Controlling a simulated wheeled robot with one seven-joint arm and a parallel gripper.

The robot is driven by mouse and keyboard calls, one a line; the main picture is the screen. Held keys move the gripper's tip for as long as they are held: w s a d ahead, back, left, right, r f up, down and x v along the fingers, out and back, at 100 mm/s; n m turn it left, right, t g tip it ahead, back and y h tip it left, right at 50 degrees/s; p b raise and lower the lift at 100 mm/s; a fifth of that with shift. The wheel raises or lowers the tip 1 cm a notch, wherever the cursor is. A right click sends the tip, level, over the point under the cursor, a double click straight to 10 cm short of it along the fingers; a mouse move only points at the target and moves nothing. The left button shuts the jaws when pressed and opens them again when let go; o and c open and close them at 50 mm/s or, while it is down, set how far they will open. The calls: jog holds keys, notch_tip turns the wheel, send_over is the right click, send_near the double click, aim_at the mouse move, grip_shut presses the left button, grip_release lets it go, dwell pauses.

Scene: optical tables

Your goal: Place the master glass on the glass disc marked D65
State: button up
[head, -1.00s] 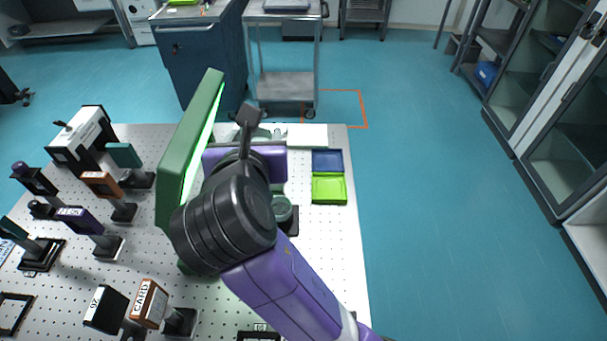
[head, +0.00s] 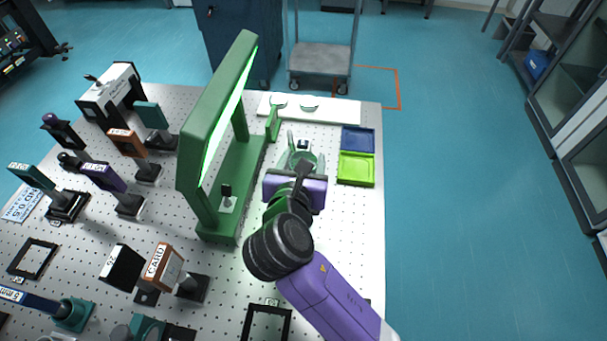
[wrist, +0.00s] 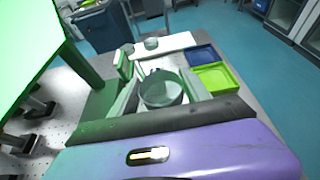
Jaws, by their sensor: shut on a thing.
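My gripper (wrist: 160,90) is shut on a round clear glass piece (wrist: 162,90), which I take to be the master glass; its sides touch both fingers in the wrist view. In the head view my gripper (head: 303,165) is partly hidden by my wrist, and the greenish glass (head: 304,157) shows just beyond its purple body. A round clear disc (head: 310,107) and another disc (head: 277,101) lie on the white strip (head: 345,109) at the back of the table. I cannot read a D65 mark on either disc.
A green frame with a lit panel (head: 222,125) stands left of my gripper. A blue tray (head: 358,139) and a lime tray (head: 357,169) lie to the right. Several post-mounted cards and holders stand at the left. The perforated table (head: 345,230) is bare at right front.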

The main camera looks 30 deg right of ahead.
jog(key=shift+f, duration=2.3)
jog(key=o, duration=1.5)
jog(key=shift+f, duration=0.15)
jog(key=shift+o, duration=0.2)
jog(key=v, duration=1.2)
